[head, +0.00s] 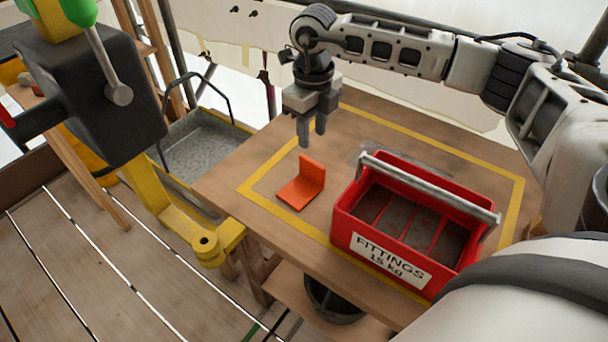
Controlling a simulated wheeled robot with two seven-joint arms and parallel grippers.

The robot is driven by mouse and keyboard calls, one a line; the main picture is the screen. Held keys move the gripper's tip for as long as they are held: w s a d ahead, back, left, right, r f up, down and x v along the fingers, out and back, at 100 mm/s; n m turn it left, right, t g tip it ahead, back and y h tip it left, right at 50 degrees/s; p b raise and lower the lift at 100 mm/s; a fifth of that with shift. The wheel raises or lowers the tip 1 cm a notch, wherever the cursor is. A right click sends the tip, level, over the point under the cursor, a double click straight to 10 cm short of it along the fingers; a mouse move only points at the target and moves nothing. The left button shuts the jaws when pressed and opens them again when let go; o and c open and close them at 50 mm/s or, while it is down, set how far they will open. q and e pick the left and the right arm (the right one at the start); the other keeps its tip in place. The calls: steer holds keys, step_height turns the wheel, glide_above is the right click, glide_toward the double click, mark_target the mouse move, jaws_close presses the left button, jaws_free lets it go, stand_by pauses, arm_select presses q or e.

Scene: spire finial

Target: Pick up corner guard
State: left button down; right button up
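The orange, L-shaped corner guard (301,184) rests on the wooden table, inside the yellow outline. One flange lies flat and the other stands up. My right gripper (311,136) hangs above and just behind the corner guard, fingers pointing down. It is apart from the guard. A narrow gap shows between its fingers and nothing is seen held in them. My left gripper is not in view.
A red box (345,221) labelled "FITTINGS 15 kg", with a grey bar handle, stands just right of the corner guard. The table (228,180) is clear left of the guard. A black and yellow machine (105,95) stands left, beside a grey tray (205,150).

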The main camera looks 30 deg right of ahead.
mark_target(312, 161)
steer(key=shift+w+d+f+p, duration=0.15)
steer(key=shift+f+p, duration=0.2)
steer(key=shift+f, duration=2.3)
steer(key=shift+w+d+f+p, duration=0.15)
steer(key=shift+f+p, duration=0.2)
steer(key=shift+f, duration=2.25)
jaws_close()
